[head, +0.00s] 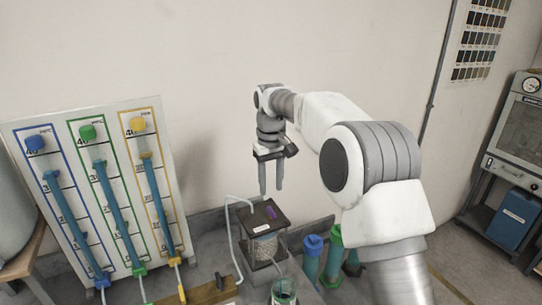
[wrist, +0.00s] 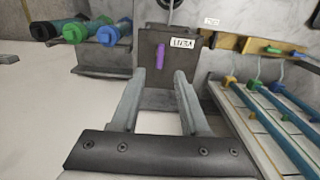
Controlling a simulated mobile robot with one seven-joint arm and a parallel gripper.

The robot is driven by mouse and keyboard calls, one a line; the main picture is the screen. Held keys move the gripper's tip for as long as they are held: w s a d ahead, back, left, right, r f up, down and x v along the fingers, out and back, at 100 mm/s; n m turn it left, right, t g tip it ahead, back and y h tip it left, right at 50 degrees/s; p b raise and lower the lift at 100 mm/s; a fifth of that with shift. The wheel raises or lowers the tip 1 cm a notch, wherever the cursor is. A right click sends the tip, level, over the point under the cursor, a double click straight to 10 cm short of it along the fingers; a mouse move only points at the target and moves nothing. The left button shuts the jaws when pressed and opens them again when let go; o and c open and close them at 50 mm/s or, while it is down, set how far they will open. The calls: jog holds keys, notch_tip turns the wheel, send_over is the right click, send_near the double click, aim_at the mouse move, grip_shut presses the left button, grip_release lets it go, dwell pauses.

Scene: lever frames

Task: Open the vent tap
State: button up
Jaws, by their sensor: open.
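A small purple lever (head: 271,212), which looks like the vent tap, sits on the dark top plate (head: 281,220) of a clear-walled box. In the wrist view the purple lever (wrist: 160,55) lies lengthwise up the picture, beside a white label (wrist: 183,43) too blurred to read surely. My gripper (head: 271,192) points down above the box, its fingers apart and empty. In the wrist view my gripper (wrist: 159,76) has the lever showing just beyond and between its fingertips. The fingers do not appear to touch it.
A panel (head: 95,190) with blue, green and yellow tubes stands at the left. A wooden strip (head: 205,292) with small taps lies in front of it. Blue and green capped cylinders (head: 312,258) stand right of the box, and a glass beaker (head: 284,293) in front. Thin hoses run beside the box.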

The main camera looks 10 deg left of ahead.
notch_tip(320, 180, up, 10)
jog(key=p, duration=0.1)
dwell(1.3)
jog(key=s+d+r+m+t+b, duration=0.1)
jog(key=s+d+r+m+t, duration=0.15)
jog(key=s+d, duration=0.55)
jog(key=s+d+r+m+t+b, duration=0.1)
jog(key=s+d+r, duration=0.4)
jog(key=d, duration=0.4)
jog(key=s+d+f+m, duration=0.1)
jog(key=s+d+f, duration=0.2)
jog(key=s, duration=0.3)
jog(key=s+d+f+m+t+b, duration=0.1)
jog(key=s+d+f, duration=0.2)
jog(key=s+f, duration=0.2)
jog(key=s+d+f+m+t+b, duration=0.1)
jog(key=s+d+f, duration=0.3)
jog(key=s, duration=0.4)
jog(key=shift+f+m, duration=0.5)
jog(key=shift+m, duration=0.05)
